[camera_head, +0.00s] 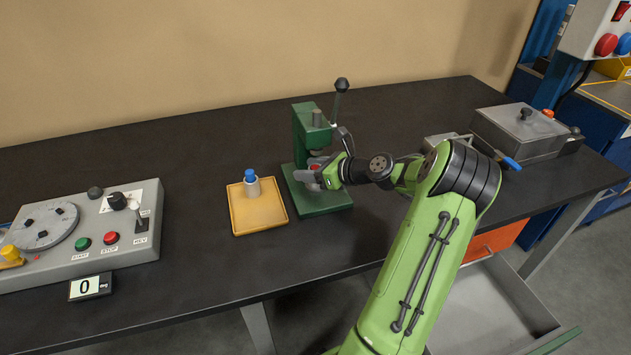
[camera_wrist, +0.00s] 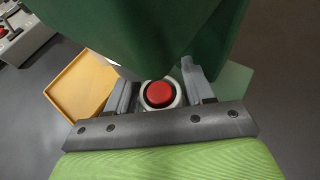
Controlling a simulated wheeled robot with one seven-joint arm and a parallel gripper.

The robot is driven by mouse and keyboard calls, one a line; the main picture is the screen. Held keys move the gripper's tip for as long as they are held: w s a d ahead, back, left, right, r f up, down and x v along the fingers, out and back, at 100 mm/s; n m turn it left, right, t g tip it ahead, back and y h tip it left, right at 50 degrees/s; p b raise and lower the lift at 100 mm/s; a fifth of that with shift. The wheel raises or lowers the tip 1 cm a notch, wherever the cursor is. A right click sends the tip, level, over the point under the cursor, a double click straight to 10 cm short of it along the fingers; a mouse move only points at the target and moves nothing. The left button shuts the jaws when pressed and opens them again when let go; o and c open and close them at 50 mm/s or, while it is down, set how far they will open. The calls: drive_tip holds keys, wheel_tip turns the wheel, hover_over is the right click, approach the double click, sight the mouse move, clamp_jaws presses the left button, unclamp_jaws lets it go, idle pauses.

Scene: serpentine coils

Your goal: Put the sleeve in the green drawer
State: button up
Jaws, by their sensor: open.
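A white ring-shaped part, which looks like the sleeve (camera_wrist: 148,104), has a red round piece (camera_wrist: 159,94) filling its middle. It stands at the green press (camera_head: 322,197), and only a bit of red shows in the head view. My gripper (camera_wrist: 162,88) is open, with one finger on each side of this part; I cannot tell whether they touch it. In the head view my gripper (camera_head: 312,174) is low over the press base. An open drawer (camera_head: 490,310) is pulled out at the lower right, with a green front edge (camera_head: 556,342); its visible floor is bare.
A yellow tray (camera_head: 238,222) left of the press holds a white cylinder with a blue top (camera_head: 251,181). A grey control box (camera_head: 130,246) stands at the left, a grey lidded box (camera_head: 500,130) at the right. An orange drawer front (camera_head: 490,243) is below the tabletop.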

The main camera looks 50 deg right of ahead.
drive_tip(key=shift+r, duration=0.1)
drive_tip(key=c, duration=1)
drive_tip(key=shift+o, duration=0.2)
drive_tip(key=shift+r+p, duration=0.7)
drive_tip(key=shift+r, duration=0.1)
drive_tip(key=s+d+p, duration=0.1)
drive_tip(key=s, duration=0.5)
drive_tip(key=s+d+p, duration=0.1)
drive_tip(key=s, duration=0.5)
drive_tip(key=s+d+p, duration=0.1)
drive_tip(key=s, duration=0.4)
drive_tip(key=shift+s+p, duration=0.4)
